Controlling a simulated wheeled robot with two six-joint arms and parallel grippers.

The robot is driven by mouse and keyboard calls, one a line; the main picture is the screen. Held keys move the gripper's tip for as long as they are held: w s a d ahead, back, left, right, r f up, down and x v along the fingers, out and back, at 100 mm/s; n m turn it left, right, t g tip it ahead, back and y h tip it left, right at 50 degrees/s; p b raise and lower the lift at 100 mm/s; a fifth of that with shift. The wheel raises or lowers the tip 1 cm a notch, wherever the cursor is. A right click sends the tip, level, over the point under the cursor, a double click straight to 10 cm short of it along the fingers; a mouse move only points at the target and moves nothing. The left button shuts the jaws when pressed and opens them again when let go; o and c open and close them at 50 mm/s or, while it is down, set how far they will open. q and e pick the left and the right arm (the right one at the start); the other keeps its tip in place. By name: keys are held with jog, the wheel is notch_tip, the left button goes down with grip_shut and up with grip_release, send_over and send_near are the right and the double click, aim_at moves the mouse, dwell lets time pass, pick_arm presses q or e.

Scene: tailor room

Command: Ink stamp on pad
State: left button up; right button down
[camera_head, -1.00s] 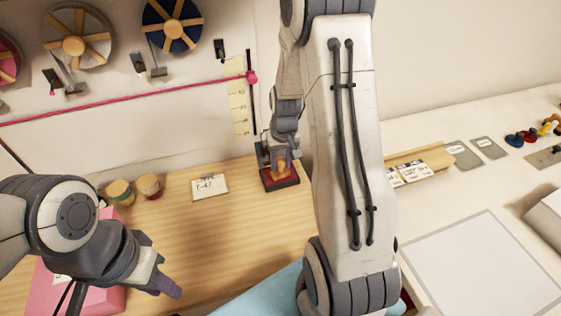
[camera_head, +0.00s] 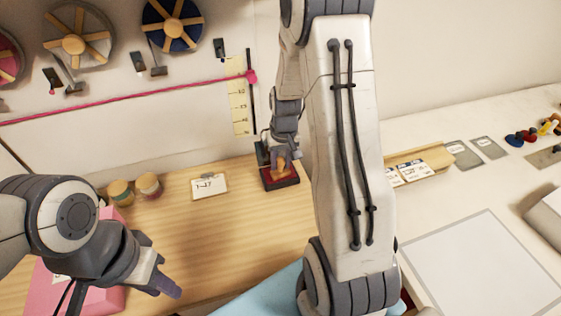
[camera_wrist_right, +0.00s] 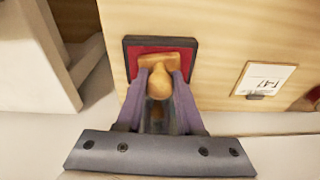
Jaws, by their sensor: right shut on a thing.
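The ink pad (camera_head: 282,182) is a dark tray with a red surface on the wooden table near the back wall; it also shows in the right wrist view (camera_wrist_right: 187,48). A wooden stamp (camera_wrist_right: 158,76) stands over the red pad, its base seeming to touch it. My right gripper (camera_wrist_right: 159,84) is shut on the stamp's handle; in the head view this gripper (camera_head: 282,158) is small and partly covers the stamp. My left gripper (camera_head: 168,288) hangs over the table at the lower left, away from the pad; its finger gap is not clear.
A T-47 card (camera_head: 209,186) lies left of the pad, and two small jars (camera_head: 149,186) stand further left. A pink box (camera_head: 105,297) is under my left arm. A wooden holder with cards (camera_head: 420,165) is on the right. The middle wooden table is clear.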

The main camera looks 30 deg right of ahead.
jog(key=shift+s+a+f, duration=0.15)
jog(key=shift+s+f, duration=0.2)
jog(key=shift+w+r+p, duration=0.15)
jog(key=shift+r+p, duration=0.55)
jog(key=shift+p, duration=0.05)
notch_tip(320, 180, up, 6)
jog(key=p, duration=0.4)
jog(key=shift+w+p, duration=0.1)
jog(key=shift+p, duration=0.3)
jog(key=shift+f, duration=0.1)
